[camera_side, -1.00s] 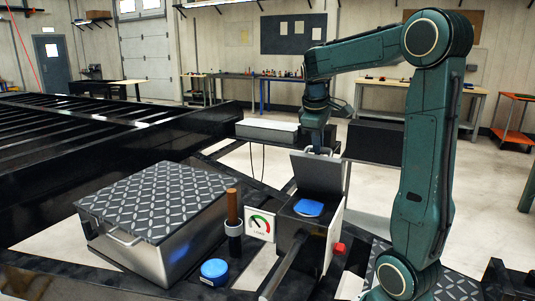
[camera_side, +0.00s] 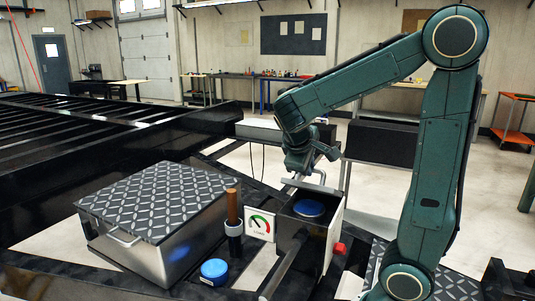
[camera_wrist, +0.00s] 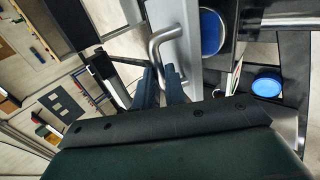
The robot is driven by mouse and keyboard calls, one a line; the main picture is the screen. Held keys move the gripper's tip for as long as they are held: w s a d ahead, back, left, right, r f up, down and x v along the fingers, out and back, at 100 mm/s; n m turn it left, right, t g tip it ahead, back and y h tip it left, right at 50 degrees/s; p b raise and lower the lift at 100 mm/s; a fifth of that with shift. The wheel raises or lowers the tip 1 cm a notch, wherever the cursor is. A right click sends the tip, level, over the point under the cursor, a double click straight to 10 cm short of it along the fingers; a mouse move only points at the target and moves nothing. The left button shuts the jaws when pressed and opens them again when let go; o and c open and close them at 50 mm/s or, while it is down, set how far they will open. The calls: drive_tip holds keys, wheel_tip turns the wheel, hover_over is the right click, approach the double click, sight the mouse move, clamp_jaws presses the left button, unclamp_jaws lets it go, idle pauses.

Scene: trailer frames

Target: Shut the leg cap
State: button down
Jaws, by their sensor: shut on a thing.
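The leg cap is a grey hinged lid (camera_side: 318,187) on a dark box (camera_side: 297,232). In the side view it is tilted and seen nearly edge-on. The box opening still shows, with a blue disc (camera_side: 309,208) inside. My gripper (camera_side: 297,172) is shut on the lid's bar handle (camera_side: 289,182); the fingertips are hard to make out in the side view. In the wrist view the gripper fingers (camera_wrist: 161,84) are at the lower end of the metal handle (camera_wrist: 154,46). The lid (camera_wrist: 183,48) lies beside the blue disc (camera_wrist: 211,32) there.
A red knob (camera_side: 339,248) sticks out from the box's right side. A gauge plate (camera_side: 260,224) and a brown-topped post (camera_side: 232,208) stand left of it. A blue round cap (camera_side: 214,271) and a large patterned-lid metal box (camera_side: 160,200) are further left.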

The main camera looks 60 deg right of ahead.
drive_tip(key=a+f, duration=0.4)
drive_tip(key=f, duration=0.3)
drive_tip(key=shift+a, duration=0.3)
drive_tip(key=c, duration=1.5)
unclamp_jaws()
drive_tip(key=shift+r, duration=0.15)
drive_tip(key=shift+o, duration=0.2)
drive_tip(key=shift+r, duration=0.1)
drive_tip(key=v, duration=1.3)
drive_tip(key=shift+a+r, duration=0.2)
drive_tip(key=shift+r, duration=0.05)
drive_tip(key=shift+d, duration=0.1)
drive_tip(key=s+a+f+t+y, duration=0.2)
drive_tip(key=s+a+t+y, duration=0.3)
drive_tip(key=s+a+y, duration=0.1)
drive_tip(key=shift+s+a+f+t+y, duration=0.3)
drive_tip(key=shift+s+a+y, duration=0.1)
drive_tip(key=shift+s+y, duration=0.5)
